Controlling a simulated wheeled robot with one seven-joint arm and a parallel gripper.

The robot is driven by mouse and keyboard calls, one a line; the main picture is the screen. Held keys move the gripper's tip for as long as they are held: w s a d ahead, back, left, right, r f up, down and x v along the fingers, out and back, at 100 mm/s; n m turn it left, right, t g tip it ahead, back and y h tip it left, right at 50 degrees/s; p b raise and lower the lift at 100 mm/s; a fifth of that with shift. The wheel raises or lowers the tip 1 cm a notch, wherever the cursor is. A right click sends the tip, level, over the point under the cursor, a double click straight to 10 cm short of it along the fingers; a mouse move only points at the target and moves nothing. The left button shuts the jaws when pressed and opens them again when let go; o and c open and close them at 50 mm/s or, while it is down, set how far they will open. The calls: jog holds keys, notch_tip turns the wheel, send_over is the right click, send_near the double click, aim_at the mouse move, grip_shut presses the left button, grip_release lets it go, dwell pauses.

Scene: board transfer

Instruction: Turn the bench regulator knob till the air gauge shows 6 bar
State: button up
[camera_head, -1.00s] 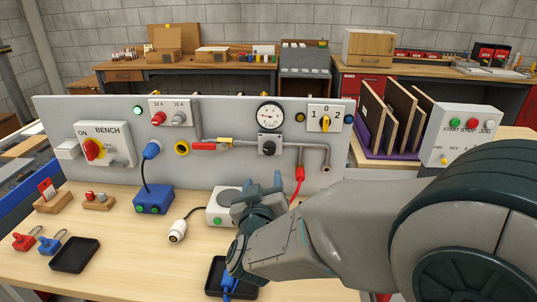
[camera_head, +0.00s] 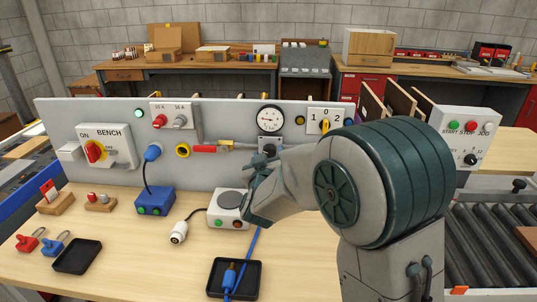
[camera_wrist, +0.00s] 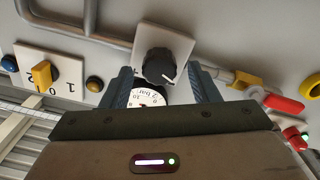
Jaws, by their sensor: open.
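The regulator knob (camera_wrist: 158,66) is black with a white pointer line on a pale square plate, upright on the grey panel. In the head view the knob (camera_head: 269,147) shows just above my gripper, partly covered. The air gauge (camera_head: 270,119) is a white round dial above it; its needle is too small to read surely. In the wrist view the gauge (camera_wrist: 147,98) is partly hidden by my gripper, and its reading cannot be told. My gripper (camera_wrist: 165,80) is open, its fingers on either side of the knob in the picture; contact is not visible.
A yellow selector switch (camera_wrist: 42,74) sits beside the knob, and pipes run past it. A red-handled valve (camera_head: 205,149) lies left of it. Below stand a white box with a round plate (camera_head: 229,204) and a black tray (camera_head: 213,279) holding a blue plug.

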jog(key=shift+w, duration=0.1)
jog(key=c, duration=1)
jog(key=shift+o, duration=0.2)
jog(key=shift+f+m+b, duration=0.1)
jog(key=shift+m+b, duration=0.2)
jog(key=shift+b, duration=0.25)
